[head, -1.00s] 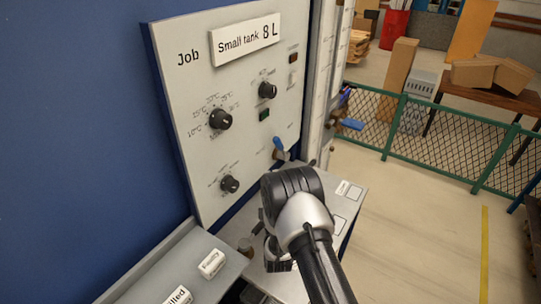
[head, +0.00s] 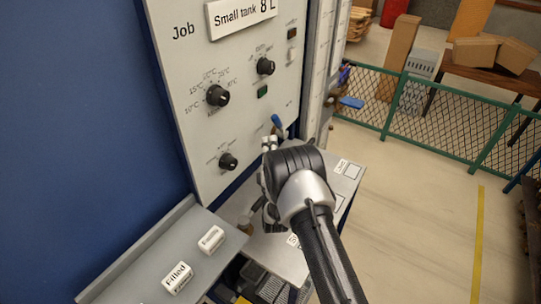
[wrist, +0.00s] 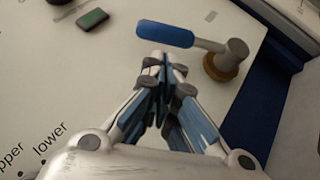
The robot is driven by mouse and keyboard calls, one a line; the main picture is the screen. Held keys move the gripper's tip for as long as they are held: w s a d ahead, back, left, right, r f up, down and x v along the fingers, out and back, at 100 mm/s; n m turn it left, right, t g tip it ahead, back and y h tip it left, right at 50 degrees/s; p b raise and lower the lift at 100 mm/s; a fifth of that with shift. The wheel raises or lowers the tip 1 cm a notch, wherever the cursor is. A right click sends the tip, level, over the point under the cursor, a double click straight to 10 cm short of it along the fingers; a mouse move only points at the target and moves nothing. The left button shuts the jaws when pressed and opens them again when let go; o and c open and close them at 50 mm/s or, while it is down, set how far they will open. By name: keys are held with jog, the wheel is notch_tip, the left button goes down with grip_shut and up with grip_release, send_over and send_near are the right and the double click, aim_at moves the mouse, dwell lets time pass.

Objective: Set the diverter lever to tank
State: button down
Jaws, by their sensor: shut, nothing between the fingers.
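A lever with a blue handle (head: 277,121) is on the lower right of the white panel. In the wrist view its blue handle (wrist: 165,34) points left from a metal stem and a brass-coloured base. My gripper (head: 269,143) is shut and empty, just below this lever. In the wrist view my gripper's fingertips (wrist: 163,63) are close under the blue handle; I cannot tell whether they touch it. A second blue lever (head: 351,102) is on the column to the right. No tank label for either lever is readable.
The panel (head: 190,60) carries black knobs, a green button (head: 263,91) and a "Small tank 8 L" sign (head: 241,16). A grey shelf (head: 130,270) below holds white labelled blocks, one reading "Filled" (head: 177,277). A green fence (head: 440,130) and open floor lie to the right.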

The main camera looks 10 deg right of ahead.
aim_at(278, 126)
jog(key=x, duration=0.3)
jog(key=shift+w+r, duration=0.15)
jog(key=shift+w, duration=0.2)
jog(key=shift+r, duration=0.15)
jog(key=shift+w+d+r+m+g, duration=0.15)
jog(key=shift+r+m+g, duration=0.05)
jog(key=shift+m+g, duration=0.1)
